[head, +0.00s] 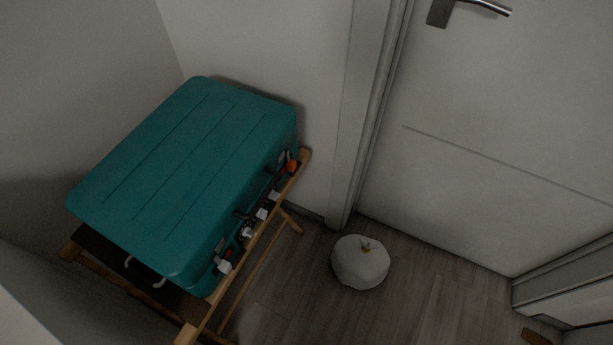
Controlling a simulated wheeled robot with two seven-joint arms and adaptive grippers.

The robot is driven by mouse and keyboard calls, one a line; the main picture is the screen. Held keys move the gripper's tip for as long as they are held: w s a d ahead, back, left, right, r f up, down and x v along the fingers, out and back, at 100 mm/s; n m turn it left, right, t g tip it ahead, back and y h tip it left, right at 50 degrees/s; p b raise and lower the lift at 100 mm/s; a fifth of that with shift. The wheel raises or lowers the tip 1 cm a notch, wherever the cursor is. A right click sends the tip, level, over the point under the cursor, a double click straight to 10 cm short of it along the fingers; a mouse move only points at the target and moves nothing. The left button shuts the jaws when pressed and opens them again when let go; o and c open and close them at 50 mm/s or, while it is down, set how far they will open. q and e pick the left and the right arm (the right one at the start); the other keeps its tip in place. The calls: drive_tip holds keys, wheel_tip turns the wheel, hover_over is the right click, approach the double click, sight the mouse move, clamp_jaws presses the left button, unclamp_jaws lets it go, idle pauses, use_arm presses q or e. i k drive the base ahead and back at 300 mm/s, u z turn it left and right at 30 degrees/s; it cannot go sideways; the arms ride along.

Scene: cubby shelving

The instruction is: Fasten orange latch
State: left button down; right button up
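A teal hard-shell suitcase (190,170) lies flat with its lid down on a wooden luggage rack (263,253) at the left. Its latch side faces right. A small orange latch (292,165) is on that side near the far corner. It is too small to tell whether it is fastened. Several white latch pieces (262,213) and dark fittings run along the same side, with small red parts among them. Neither of my grippers is in view.
A round pale pouf (360,262) stands on the wood floor (420,300) right of the rack. A white door (500,130) with a metal handle (484,7) is at the right. Walls close in behind and left of the suitcase.

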sight(291, 165)
drive_tip(key=k, duration=1.1)
drive_tip(key=z, duration=0.4)
drive_tip(key=i, duration=0.4)
drive_tip(key=z, duration=0.9)
drive_tip(key=i, duration=1.35)
drive_tip(key=u, duration=0.65)
drive_tip(key=i, duration=0.45)
drive_tip(key=u, duration=0.4)
